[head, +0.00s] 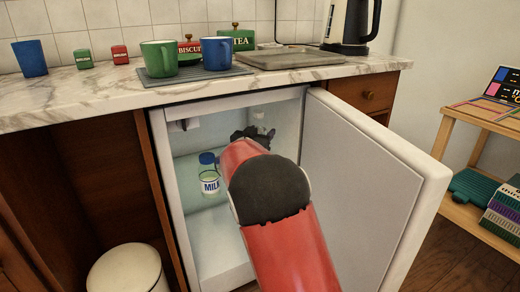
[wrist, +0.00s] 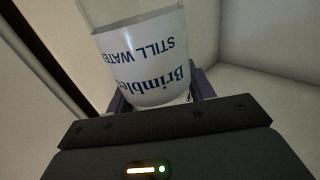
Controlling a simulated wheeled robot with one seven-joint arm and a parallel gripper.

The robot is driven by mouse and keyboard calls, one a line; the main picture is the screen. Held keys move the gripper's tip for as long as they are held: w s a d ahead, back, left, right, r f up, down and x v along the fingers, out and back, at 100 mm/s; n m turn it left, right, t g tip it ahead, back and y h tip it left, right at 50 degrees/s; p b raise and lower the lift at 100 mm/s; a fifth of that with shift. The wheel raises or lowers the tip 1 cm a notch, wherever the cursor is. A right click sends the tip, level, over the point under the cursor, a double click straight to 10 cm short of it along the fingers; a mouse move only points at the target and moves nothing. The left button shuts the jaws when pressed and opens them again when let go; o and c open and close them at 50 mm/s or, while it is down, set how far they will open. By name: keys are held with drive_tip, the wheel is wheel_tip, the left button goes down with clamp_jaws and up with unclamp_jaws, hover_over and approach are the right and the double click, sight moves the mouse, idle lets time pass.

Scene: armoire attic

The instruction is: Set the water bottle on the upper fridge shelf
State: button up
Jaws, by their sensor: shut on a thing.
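The small white fridge (head: 158,150) under the counter is open, its door (head: 385,165) swung to the right. My gripper (head: 252,135) is inside the upper part of the fridge; my red and black arm hides much of the interior. In the wrist view my gripper (wrist: 160,98) is shut on the water bottle (wrist: 140,62), a clear bottle with a white label reading "STILL WATER". A pale shelf (head: 188,180) shows at the left inside the fridge; whether the bottle touches a shelf is not visible.
Mugs, tins and a kettle (head: 350,25) are on the marble counter (head: 110,92) above. A bin (head: 128,270) stands at the lower left.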

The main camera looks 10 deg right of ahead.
drive_tip(key=shift+w+f+b, duration=0.2)
drive_tip(key=shift+f+b, duration=0.65)
drive_tip(key=shift+f, duration=1.8)
drive_tip(key=shift+f, duration=0.1)
drive_tip(key=o, duration=1.5)
drive_tip(key=shift+f, duration=0.1)
